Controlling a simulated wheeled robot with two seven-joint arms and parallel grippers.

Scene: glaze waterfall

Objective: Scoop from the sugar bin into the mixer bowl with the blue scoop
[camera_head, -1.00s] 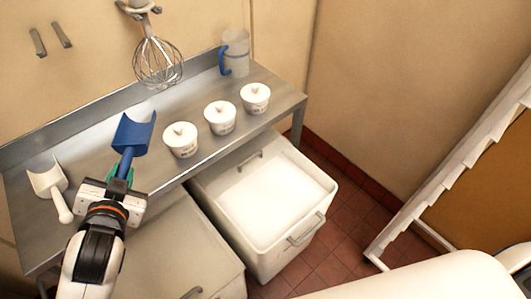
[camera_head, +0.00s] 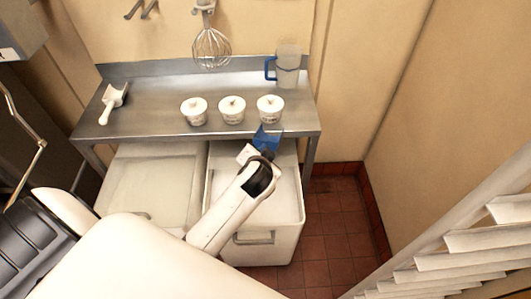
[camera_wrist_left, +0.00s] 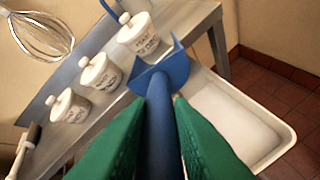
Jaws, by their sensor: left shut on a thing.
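My left gripper (camera_head: 256,156) is shut on the handle of the blue scoop (camera_head: 267,137). The gripper and scoop are over the back part of an open white bin (camera_head: 275,243), by the counter's front edge. The bin holds white contents, and no label on it is readable. In the left wrist view, the green fingers (camera_wrist_left: 158,135) grip the handle, and the blue scoop pan (camera_wrist_left: 165,72) extends ahead beside the bin rim (camera_wrist_left: 268,158). I cannot tell whether the pan holds anything. The mixer bowl and my right gripper are not in view.
A whisk (camera_head: 211,48) hangs behind. A lidded bin (camera_head: 150,185) stands left of the open one. Floor at right is clear.

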